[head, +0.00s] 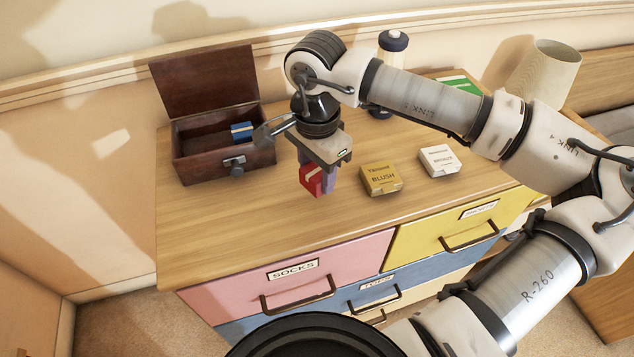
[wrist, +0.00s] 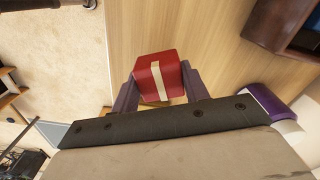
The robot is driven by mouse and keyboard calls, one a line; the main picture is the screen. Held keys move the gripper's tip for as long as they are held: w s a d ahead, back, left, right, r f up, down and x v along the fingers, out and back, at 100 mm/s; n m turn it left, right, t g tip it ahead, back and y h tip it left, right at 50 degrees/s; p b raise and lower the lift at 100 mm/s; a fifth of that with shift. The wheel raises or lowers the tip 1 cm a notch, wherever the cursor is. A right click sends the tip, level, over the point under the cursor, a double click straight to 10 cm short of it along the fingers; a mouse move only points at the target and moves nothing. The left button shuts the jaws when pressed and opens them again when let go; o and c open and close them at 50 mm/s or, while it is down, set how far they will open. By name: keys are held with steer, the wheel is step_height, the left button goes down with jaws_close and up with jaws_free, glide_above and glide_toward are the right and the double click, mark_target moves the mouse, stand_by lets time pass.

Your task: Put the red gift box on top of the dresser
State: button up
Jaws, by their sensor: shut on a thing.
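The red gift box (head: 311,180) with a pale ribbon is held between the two purple fingers of my gripper (head: 322,178). In the wrist view the red box (wrist: 157,76) sits between the fingertips (wrist: 158,84), with one finger on each side. My gripper points down over the wooden top of the dresser (head: 240,220), in front of the open chest. I cannot tell whether the box's underside touches the dresser top. The dresser has a pink drawer labelled SOCKS, a yellow drawer and a blue drawer, all looking shut.
An open dark wooden chest (head: 195,162) with a blue box (head: 241,131) inside stands at left. A gold BLUSH box (head: 381,180) and a white BRONZE box (head: 440,160) lie right of my gripper. A dark-capped bottle (head: 391,45) stands behind. The front left top is clear.

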mark_target(316, 188)
steer(key=shift+f, duration=2.25)
steer(key=shift+f, duration=0.2)
steer(key=o, duration=1)
steer(key=shift+r, duration=0.1)
step_height(316, 188, up, 12)
steer(key=shift+r+b, duration=0.15)
steer(key=shift+b, duration=0.45)
